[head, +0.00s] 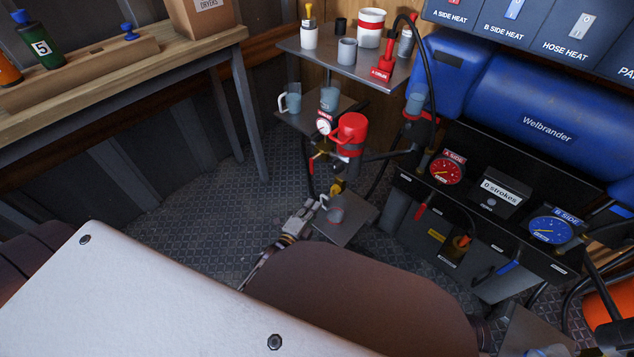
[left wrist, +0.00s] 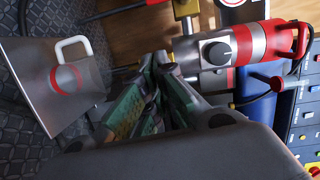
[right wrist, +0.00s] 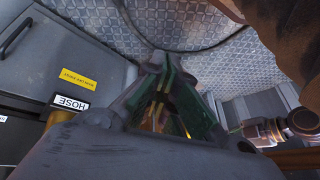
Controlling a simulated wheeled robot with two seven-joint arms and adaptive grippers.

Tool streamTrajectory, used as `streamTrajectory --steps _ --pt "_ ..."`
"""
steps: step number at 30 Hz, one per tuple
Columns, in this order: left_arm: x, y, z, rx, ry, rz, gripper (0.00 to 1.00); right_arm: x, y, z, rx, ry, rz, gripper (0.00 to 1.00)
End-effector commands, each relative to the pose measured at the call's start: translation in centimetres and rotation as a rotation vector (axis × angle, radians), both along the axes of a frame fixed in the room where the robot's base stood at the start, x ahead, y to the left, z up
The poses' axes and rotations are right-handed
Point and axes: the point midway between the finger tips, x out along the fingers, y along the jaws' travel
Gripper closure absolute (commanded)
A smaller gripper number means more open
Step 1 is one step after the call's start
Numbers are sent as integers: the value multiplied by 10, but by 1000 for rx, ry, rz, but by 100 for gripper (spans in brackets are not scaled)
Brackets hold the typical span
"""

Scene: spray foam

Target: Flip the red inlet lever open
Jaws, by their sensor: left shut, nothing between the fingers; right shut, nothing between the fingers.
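A small red lever (head: 318,155) shows beside the brass fittings below the gauge (head: 323,127) and left of the red-topped pump (head: 350,128) in the head view. Another red handle (head: 421,209) hangs below the red A side dial. I cannot tell for certain which is the inlet lever. My right gripper (right wrist: 166,62) is shut and empty over the patterned floor.
The machine (head: 480,228) with dials stands at right. A dark hose (head: 375,182) runs by the pump. Open floor (head: 210,200) lies to the left.

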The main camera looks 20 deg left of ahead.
Motion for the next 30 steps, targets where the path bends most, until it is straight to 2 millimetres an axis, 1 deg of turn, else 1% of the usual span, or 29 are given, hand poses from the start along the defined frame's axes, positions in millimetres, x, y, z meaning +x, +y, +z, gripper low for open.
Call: streamTrajectory --steps 6,15,24,30 --pt "4 2 6 44 -49 -1 100 -1 1 6 7 -10 5 100" --pt "5 2 11 61 -68 -1 100 -2 2 10 10 -13 7 100" --pt "6 2 11 61 -67 -1 100 -2 2 9 10 -13 7 100" --pt "12 1 10 61 -67 -1 100 -1 3 4 18 -18 5 100"
